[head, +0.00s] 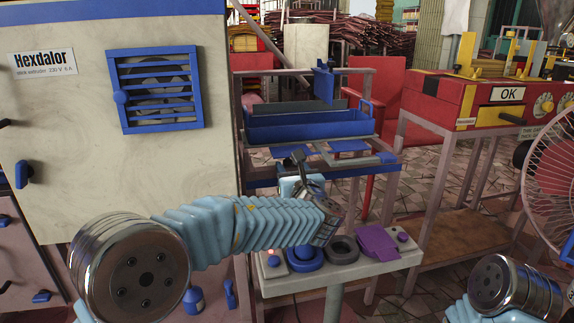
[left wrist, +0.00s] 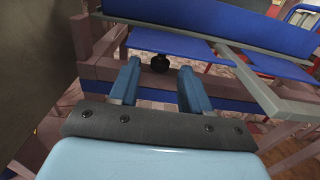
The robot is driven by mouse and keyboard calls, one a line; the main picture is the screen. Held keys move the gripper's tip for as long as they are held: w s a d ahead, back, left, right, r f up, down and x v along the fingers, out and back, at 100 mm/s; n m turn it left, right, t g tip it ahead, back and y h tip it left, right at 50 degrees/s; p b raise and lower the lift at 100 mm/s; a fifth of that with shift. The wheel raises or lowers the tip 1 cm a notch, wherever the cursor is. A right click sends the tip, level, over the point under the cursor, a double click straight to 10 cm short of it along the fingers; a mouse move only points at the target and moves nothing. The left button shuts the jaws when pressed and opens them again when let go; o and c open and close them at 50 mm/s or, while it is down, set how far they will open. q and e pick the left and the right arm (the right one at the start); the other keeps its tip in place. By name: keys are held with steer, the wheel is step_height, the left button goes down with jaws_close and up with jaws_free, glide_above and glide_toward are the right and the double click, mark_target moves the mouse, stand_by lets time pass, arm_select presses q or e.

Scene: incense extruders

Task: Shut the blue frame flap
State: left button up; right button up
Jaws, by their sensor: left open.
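A pink-grey metal stand (head: 300,183) in the middle of the head view carries a long blue trough (head: 310,124). Flat blue plates (head: 348,146) lie low at its front. My left gripper (head: 301,172) is in front of this stand, partly hidden by its own wrist. In the left wrist view my left gripper (left wrist: 158,86) is open and empty. A black round knob (left wrist: 159,63) shows between and just beyond its fingertips, below a blue plate (left wrist: 165,42). I cannot tell whether this plate is the flap, or whether it is shut. My right gripper is out of view.
A cream cabinet (head: 60,120) with a blue-framed slatted vent (head: 158,90) stands at left. A small control stand (head: 335,267) is below my left wrist. A red machine (head: 470,100) and a pink fan (head: 550,170) are at right. Grey rails (left wrist: 285,105) run close to the left gripper.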

mark_target(289, 164)
arm_select(q)
steer(key=x, duration=0.4)
